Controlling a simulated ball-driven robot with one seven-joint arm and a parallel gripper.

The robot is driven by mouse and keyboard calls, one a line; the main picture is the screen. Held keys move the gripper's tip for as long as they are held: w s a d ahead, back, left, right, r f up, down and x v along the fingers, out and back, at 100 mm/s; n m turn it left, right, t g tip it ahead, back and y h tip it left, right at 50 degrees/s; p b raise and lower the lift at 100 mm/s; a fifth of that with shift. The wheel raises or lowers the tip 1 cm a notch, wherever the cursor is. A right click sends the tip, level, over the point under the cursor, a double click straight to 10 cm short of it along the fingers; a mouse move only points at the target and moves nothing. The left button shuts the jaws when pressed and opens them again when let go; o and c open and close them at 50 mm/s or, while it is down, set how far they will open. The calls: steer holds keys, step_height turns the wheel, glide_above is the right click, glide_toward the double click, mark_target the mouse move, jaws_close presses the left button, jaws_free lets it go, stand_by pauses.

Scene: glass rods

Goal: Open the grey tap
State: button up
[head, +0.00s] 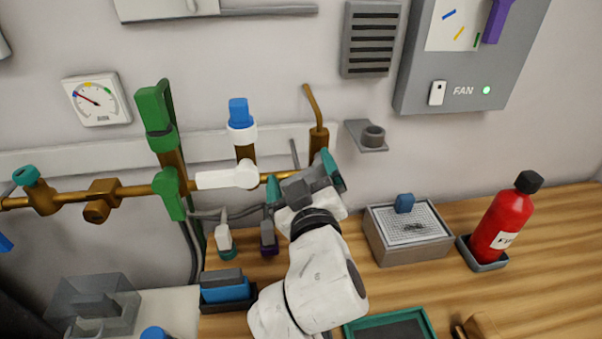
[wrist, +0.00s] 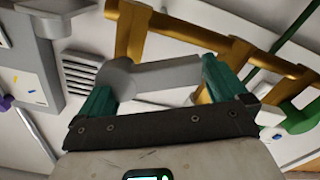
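The grey tap's lever (wrist: 160,75) lies across the space ahead of my gripper in the wrist view, with its rounded end at the left, in front of a brass pipe (wrist: 190,28). My gripper (wrist: 158,85) has its two teal fingers spread wide, one near each end of the lever. Whether either finger touches it is not clear. In the head view my gripper (head: 301,178) is at the right end of the brass pipe (head: 135,189) and hides most of the tap there.
A white lever (head: 225,179), a green-handled valve (head: 155,110) and a blue-capped valve (head: 240,115) are left of my gripper. A red extinguisher (head: 502,222) and a grey box (head: 408,240) stand at the right. Small bottles (head: 223,240) stand below the pipe.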

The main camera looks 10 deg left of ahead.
steer(key=c, duration=1.2)
steer(key=shift+o, duration=0.2)
steer(key=n+p, duration=0.1)
steer(key=n, duration=0.1)
steer(key=f+n+p, duration=0.1)
steer(key=n, duration=0.1)
steer(key=d+n+p, duration=0.1)
steer(key=n, duration=0.1)
steer(key=shift+w+f, duration=0.1)
steer(key=shift+f, duration=0.3)
steer(key=n+p, duration=0.1)
steer(key=n, duration=0.1)
steer(key=d+f+n+p, duration=0.1)
steer(key=n, duration=0.1)
steer(key=n+p, duration=0.1)
steer(key=n, duration=0.1)
steer(key=shift+w+d+f+n, duration=0.15)
steer(key=shift+w+d+n, duration=0.15)
steer(key=shift+d, duration=0.1)
steer(key=shift+p, duration=0.3)
steer(key=o, duration=1.2)
steer(key=v, duration=1.1)
steer(key=shift+b, duration=0.4)
